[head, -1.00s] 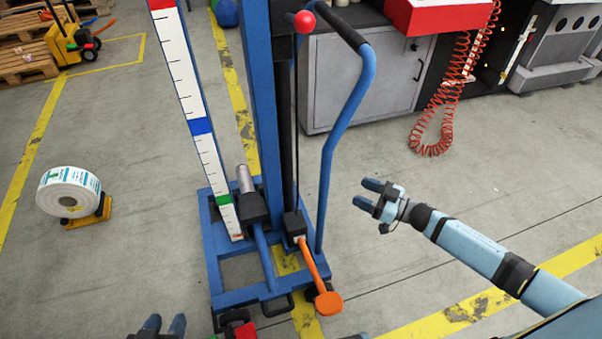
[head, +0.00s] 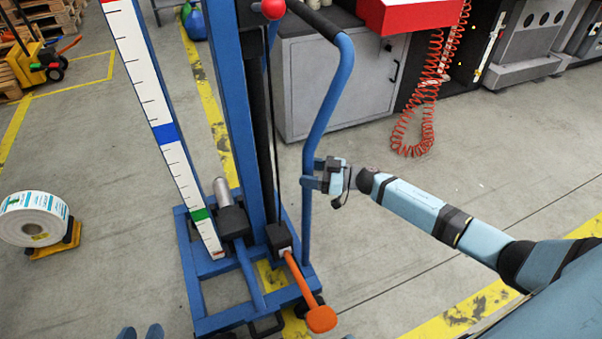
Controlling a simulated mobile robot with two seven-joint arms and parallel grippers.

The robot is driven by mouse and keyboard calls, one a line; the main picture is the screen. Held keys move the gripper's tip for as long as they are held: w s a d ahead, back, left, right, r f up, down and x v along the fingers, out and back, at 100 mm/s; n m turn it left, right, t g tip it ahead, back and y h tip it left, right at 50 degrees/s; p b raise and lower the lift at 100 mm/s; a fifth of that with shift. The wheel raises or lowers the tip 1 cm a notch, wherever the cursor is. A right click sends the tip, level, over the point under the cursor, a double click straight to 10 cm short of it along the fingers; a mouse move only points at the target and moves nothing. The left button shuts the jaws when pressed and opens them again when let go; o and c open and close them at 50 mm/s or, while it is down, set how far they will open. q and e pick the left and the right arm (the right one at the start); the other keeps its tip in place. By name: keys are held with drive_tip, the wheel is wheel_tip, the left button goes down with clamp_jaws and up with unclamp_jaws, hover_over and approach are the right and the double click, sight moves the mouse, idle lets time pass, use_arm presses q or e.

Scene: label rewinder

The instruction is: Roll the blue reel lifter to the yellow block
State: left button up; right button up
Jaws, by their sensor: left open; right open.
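My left gripper (head: 140,332) is open and empty at the bottom edge, mostly cut off. A yellow block (head: 57,246) lies on the floor at the left, partly hidden by a white label reel (head: 34,219) at it.
An orange pedal (head: 321,319) sticks out from the lifter's base. A grey cabinet (head: 340,85) and a coiled red hose (head: 428,110) are behind. A yellow pallet truck (head: 35,65) stands at the far left. The floor between lifter and reel is clear.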

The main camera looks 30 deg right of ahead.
drive_tip(key=shift+x, duration=1.2)
clamp_jaws()
